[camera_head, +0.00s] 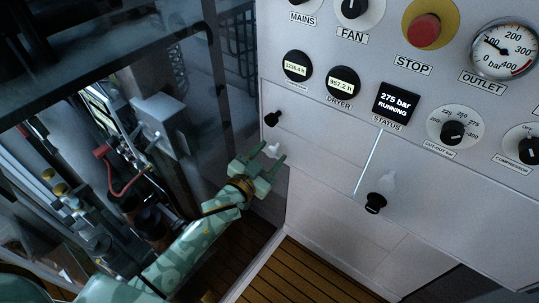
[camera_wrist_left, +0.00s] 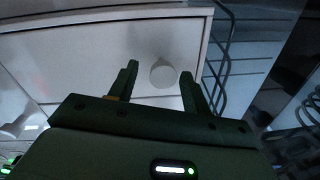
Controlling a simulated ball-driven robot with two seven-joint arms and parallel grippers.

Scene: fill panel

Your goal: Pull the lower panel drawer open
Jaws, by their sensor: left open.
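The white panel (camera_head: 335,215) fills the right half of the head view, and its lower part has seams that mark out drawer fronts. A white round knob (camera_head: 273,150) sits near its left edge, below a black knob (camera_head: 271,118). My left gripper (camera_head: 270,158) is open at the white knob. In the left wrist view the knob (camera_wrist_left: 162,73) shows between the spread fingers (camera_wrist_left: 160,78) on a pale drawer front (camera_wrist_left: 95,55). I cannot tell whether either finger touches it. The drawer looks closed or nearly so. My right gripper is not in view.
Gauges and a red stop button (camera_head: 424,29) are above. Machinery with a red hose (camera_head: 125,180) crowds the left. Slatted wooden floor (camera_head: 300,275) lies below.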

